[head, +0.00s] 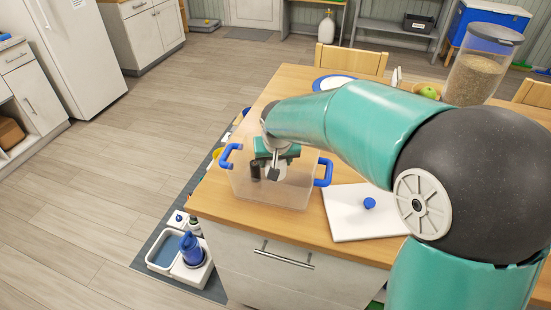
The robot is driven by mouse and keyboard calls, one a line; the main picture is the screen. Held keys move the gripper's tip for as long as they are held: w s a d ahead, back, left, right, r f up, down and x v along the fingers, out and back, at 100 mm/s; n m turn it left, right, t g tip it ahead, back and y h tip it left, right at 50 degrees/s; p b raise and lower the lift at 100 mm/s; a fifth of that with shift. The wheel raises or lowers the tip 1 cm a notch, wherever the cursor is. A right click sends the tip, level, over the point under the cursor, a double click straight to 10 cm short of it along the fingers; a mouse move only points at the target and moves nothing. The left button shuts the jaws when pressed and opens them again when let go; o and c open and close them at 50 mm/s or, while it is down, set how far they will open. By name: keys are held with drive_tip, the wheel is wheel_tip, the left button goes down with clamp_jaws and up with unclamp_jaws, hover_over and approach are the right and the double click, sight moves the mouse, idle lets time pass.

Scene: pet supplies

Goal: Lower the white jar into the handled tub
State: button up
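The handled tub (300,192) is translucent, with blue handles at its left and right, and stands on the wooden counter near its front edge. My gripper (275,174) points down into the tub's opening, below the teal arm. Its fingers are small and partly covered by my wrist, so I cannot tell whether they are open or shut. A pale shape shows around the fingertips through the tub wall; I cannot tell for sure that it is the white jar. A dark cylinder (255,170) is beside my gripper at the left, inside the tub.
A white square lid (343,216) with a blue knob lies right of the tub. A blue-rimmed plate (334,81) is behind, and a large jar of pellets (476,76) stands at the back right. A floor mat (150,250) with pet bowls lies left of the counter.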

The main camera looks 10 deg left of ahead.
drive_tip(key=shift+f, duration=1.2)
idle(0.6)
drive_tip(key=o, duration=1.1)
drive_tip(key=shift+r, duration=0.15)
drive_tip(key=v, duration=1.4)
drive_tip(key=s+d+m+t+h, duration=0.1)
drive_tip(key=s+d+m, duration=0.1)
drive_tip(key=s+d, duration=1.8)
drive_tip(key=shift+d+r+m, duration=0.2)
drive_tip(key=shift+d+m, duration=0.1)
drive_tip(key=shift+d, duration=0.35)
